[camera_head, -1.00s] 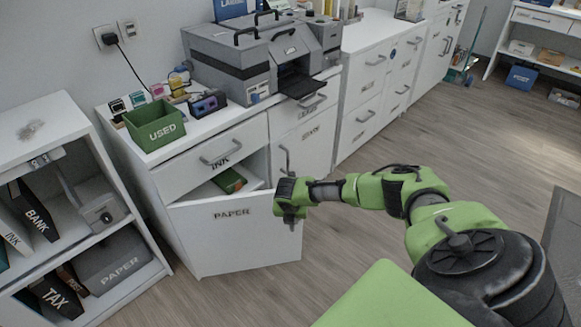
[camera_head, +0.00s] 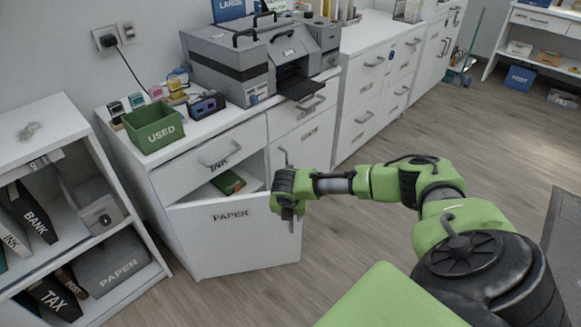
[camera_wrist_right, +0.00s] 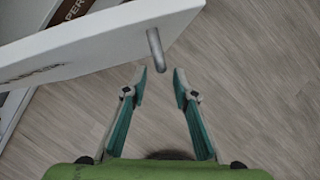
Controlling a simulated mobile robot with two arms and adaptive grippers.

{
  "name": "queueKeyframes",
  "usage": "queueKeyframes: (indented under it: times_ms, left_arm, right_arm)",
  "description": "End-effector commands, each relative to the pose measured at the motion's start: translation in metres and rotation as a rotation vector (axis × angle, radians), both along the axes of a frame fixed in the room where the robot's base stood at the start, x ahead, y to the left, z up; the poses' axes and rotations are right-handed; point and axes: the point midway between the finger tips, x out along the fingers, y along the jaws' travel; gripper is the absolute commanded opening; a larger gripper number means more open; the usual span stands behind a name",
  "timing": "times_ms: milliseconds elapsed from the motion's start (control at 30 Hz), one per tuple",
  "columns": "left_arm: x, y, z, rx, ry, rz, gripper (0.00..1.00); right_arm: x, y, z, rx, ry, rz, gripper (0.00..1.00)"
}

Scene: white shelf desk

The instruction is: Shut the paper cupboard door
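The white paper cupboard door (camera_head: 232,240), lettered PAPER, stands swung open below the INK drawer in the head view. Through the gap above it a green and red package (camera_head: 228,182) shows inside the cupboard. My right gripper (camera_head: 291,213) is at the door's free right edge. In the right wrist view the door (camera_wrist_right: 100,42) comes in from the upper left, and its grey handle (camera_wrist_right: 156,50) hangs just ahead of my right gripper (camera_wrist_right: 160,80). The two fingers are apart with nothing between them. My left gripper is not in view.
A white shelf (camera_head: 30,128) with binders and boxes stands left of the cupboard. The counter above bears a green USED bin (camera_head: 153,128) and a grey printer (camera_head: 228,68). The wooden floor (camera_head: 345,230) in front is clear.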

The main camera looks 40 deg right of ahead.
Motion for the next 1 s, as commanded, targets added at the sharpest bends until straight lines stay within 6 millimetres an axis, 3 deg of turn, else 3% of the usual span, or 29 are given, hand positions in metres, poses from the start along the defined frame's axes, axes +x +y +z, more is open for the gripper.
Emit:
queueKeyframes:
  times_ms: [200, 400, 1000]
  left_arm:
    - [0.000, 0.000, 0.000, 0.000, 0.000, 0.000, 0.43]
    - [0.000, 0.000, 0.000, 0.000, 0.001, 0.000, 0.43]
    - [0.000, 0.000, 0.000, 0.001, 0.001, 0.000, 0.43]
  right_arm:
    - [-0.010, 0.011, 0.038, 0.000, -0.001, 0.001, 0.26]
    - [-0.016, 0.016, 0.055, -0.001, 0.001, 0.000, 0.26]
    - [-0.017, 0.018, 0.057, 0.000, 0.001, 0.000, 0.26]
